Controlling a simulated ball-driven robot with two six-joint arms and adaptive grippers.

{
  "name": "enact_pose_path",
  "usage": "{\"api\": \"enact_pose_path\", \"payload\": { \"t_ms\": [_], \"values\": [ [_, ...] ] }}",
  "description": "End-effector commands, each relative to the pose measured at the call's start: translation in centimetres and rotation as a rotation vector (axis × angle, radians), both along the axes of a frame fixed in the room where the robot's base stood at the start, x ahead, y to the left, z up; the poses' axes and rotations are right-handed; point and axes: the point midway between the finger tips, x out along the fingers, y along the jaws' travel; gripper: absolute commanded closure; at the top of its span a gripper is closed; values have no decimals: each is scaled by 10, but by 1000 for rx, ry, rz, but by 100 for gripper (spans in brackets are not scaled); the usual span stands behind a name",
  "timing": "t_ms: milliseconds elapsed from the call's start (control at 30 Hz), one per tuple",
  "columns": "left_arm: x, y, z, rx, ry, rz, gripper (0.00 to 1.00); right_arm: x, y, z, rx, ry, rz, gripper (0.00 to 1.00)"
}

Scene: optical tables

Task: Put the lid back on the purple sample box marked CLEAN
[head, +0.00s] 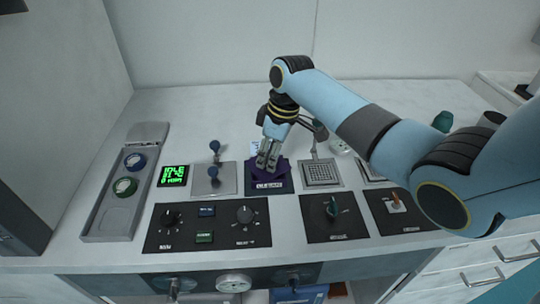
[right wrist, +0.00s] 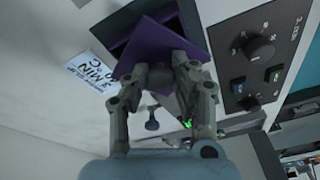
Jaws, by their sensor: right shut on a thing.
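The purple lid (right wrist: 157,48) is between the fingers of my right gripper (head: 265,163), which also shows in the right wrist view (right wrist: 166,72). The gripper is shut on it and points down over the sample box. In the right wrist view the lid looks turned against the square of the dark purple box (right wrist: 122,47), and a dark part of the box shows past its edge. In the head view the box's pale label (head: 269,185) faces the front. I cannot tell whether lid and box touch. My left gripper is out of view.
Knob panels (head: 207,224) lie in front. A printed card (right wrist: 92,75) is behind. The back left tabletop is clear.

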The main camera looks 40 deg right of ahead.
Motion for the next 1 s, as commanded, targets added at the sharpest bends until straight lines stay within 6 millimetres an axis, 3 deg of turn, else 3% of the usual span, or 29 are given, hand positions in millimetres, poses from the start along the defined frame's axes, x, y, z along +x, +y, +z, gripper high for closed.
{"api": "enact_pose_path", "payload": {
  "t_ms": [1000],
  "values": [
    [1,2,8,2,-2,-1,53,0,1,0,0,0,0,100]
  ]
}}
